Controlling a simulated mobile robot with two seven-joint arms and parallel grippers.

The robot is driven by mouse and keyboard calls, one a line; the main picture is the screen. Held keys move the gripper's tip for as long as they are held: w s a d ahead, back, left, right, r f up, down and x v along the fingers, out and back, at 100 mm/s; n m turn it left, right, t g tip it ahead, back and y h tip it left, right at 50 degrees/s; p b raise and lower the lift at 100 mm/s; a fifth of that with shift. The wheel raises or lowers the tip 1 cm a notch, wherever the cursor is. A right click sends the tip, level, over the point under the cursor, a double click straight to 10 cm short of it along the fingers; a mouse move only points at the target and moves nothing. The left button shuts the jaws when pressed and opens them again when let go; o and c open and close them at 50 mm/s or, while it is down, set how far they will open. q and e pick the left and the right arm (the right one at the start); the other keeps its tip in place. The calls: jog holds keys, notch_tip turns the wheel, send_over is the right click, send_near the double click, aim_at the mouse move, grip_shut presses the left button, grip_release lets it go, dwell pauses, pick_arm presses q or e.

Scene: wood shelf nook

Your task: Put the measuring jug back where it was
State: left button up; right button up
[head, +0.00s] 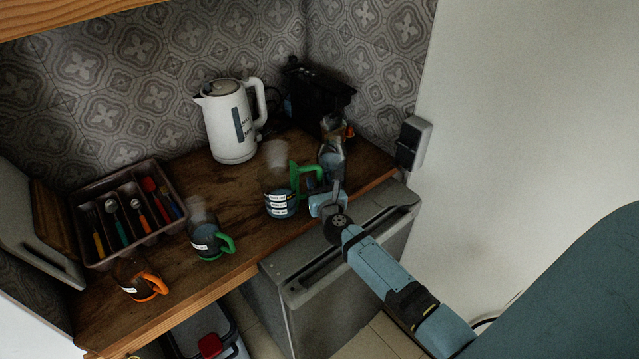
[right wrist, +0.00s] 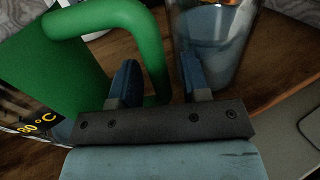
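A tall clear jug (head: 278,205) with a green handle, white labels and bluish contents stands upright on the wooden counter near its front edge. My right gripper (head: 318,192) is at its handle. In the right wrist view the fingers (right wrist: 157,68) are apart, with the upright bar of the green handle (right wrist: 156,58) between them. One finger is inside the handle loop, the other outside; gaps show, so it is not gripped. A smaller green-handled jug (head: 205,240) and an orange-handled one (head: 128,270) stand further left. Which is the task's jug, I cannot tell. My left gripper is not in view.
A clear vessel (head: 331,160) stands close to the right finger, also in the wrist view (right wrist: 212,50). Behind are a white kettle (head: 229,125) and a black appliance (head: 315,95). A cutlery tray (head: 100,262) is at left. Bare counter (head: 180,280) lies in front.

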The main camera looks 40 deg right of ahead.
jog(key=shift+r, duration=0.25)
jog(key=v, duration=1)
jog(key=shift+s+a+f+b, duration=0.1)
jog(key=shift+s+b, duration=0.25)
jog(key=shift+b, duration=0.05)
jog(key=shift+s+a, duration=0.3)
jog(key=shift+s, duration=0.35)
jog(key=s+a+f+m+g+y, duration=0.2)
jog(key=s+a+m, duration=0.3)
jog(key=m, duration=0.4)
jog(key=s+a+f+m+g+y, duration=0.2)
jog(key=s+a+f+m+y, duration=0.2)
jog(key=s+m, duration=0.3)
jog(key=s+a+f+m+g+y, duration=0.2)
jog(key=s+a+f+m, duration=0.3)
jog(key=m, duration=0.8)
jog(key=shift+s+a+y, duration=0.5)
jog(key=shift+s+a, duration=0.4)
jog(key=shift+a, duration=0.05)
